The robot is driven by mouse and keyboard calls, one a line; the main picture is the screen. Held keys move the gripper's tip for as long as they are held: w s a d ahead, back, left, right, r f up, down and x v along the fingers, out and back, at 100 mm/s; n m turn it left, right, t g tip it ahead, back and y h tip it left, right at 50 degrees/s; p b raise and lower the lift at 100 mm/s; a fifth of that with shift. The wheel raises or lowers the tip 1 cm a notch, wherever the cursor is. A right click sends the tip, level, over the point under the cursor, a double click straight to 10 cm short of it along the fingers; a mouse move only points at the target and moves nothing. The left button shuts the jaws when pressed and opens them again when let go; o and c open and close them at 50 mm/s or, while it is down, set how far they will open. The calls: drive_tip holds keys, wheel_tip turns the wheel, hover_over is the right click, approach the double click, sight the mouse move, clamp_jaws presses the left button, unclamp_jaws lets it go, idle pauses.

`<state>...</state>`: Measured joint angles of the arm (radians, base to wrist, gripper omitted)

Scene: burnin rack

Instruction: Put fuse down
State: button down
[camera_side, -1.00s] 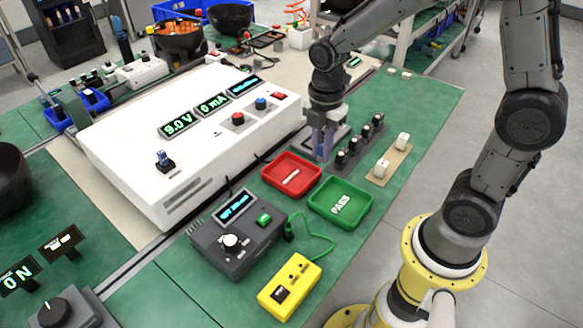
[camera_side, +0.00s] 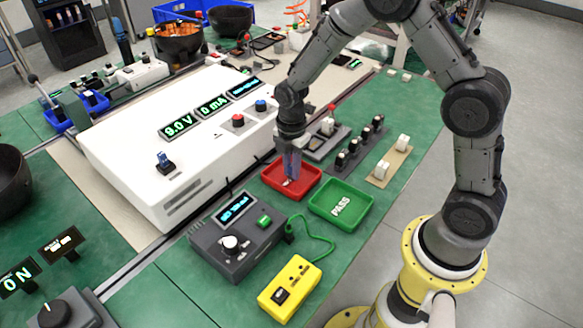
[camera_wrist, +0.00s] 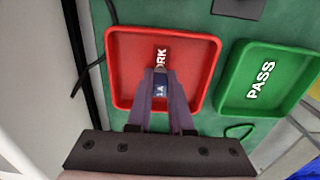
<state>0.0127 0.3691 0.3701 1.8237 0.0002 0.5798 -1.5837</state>
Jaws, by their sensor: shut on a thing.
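My gripper (camera_side: 291,166) is over the red tray (camera_side: 308,190), pointing down. In the wrist view, my gripper (camera_wrist: 160,88) is shut on the fuse (camera_wrist: 160,86), a small piece with a dark blue band marked "1A" and a light end. The fuse is over the red tray (camera_wrist: 211,73), covering part of its white lettering, of which "RK" shows. I cannot tell whether the fuse touches the tray floor. In the side view, the fuse is too small to make out clearly.
A green tray marked PASS (camera_side: 341,204) stands right beside the red tray. A grey tester (camera_side: 236,240) and a yellow box (camera_side: 290,287) are in front. A white power supply (camera_side: 150,190) stands left. Black holders (camera_side: 360,143) stand behind.

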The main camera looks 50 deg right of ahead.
drive_tip(key=shift+f, duration=0.15)
drive_tip(key=c, duration=0.8)
unclamp_jaws()
drive_tip(key=s+r+m+t, duration=0.1)
drive_tip(key=s+r+m, duration=0.15)
drive_tip(key=r, duration=0.75)
drive_tip(key=s+r+m+t, duration=0.1)
drive_tip(key=s+r+m, duration=0.15)
drive_tip(key=r, duration=0.65)
drive_tip(key=s+r+m+t, duration=0.1)
drive_tip(key=s+m, duration=0.3)
drive_tip(key=s, duration=0.2)
drive_tip(key=s+r+m+t, duration=0.1)
drive_tip(key=s+r+m, duration=0.1)
drive_tip(key=s+m, duration=0.2)
drive_tip(key=s+r+m+t, duration=0.1)
drive_tip(key=s+m, duration=0.4)
drive_tip(key=s, duration=0.3)
drive_tip(key=shift+a+r+t, duration=0.15)
drive_tip(key=shift+a+t, duration=0.1)
drive_tip(key=shift+t, duration=0.05)
